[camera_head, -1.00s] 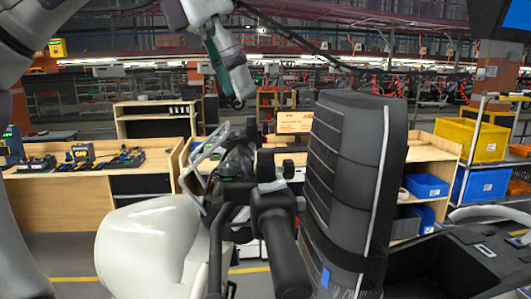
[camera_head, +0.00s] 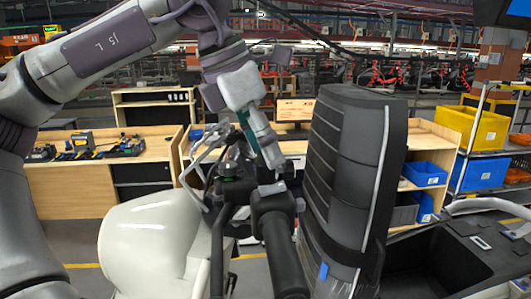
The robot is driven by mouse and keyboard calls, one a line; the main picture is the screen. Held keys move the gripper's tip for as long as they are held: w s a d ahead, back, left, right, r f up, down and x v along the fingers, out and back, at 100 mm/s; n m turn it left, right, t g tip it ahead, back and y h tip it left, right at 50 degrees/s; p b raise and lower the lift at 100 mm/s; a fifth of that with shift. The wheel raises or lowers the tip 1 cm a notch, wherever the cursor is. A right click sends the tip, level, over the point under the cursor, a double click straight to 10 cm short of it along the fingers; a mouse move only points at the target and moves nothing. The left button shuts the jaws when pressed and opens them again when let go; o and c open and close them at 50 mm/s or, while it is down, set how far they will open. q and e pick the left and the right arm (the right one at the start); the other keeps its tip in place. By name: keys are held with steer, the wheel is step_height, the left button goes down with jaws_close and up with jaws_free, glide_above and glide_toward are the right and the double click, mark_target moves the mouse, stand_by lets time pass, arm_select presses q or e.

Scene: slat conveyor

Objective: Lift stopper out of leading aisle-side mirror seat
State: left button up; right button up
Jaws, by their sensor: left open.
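My left gripper (camera_head: 260,142) comes down from above onto the scooter's handlebar area. It is open; one pale finger shows best, its tip just above the black handlebar grip (camera_head: 278,237). A dark, partly green part lies beside this finger, and I cannot tell what it belongs to. The stopper cannot be told apart, and the mirror seat is hidden among the gripper and the dark handlebar fittings (camera_head: 234,190). I cannot tell whether the fingers touch anything. My right gripper is not in view.
The scooter's white body (camera_head: 155,245) is in front at left. A tall black ribbed backrest (camera_head: 345,185) stands close to the right of the handlebar. Behind are wooden benches (camera_head: 75,190), and yellow (camera_head: 472,130) and blue bins (camera_head: 425,173) stand at right.

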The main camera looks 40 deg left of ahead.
arm_select(q)
steer(key=shift+s+d, duration=0.1)
steer(key=shift+s, duration=0.05)
steer(key=c, duration=0.8)
steer(key=shift+c, duration=0.2)
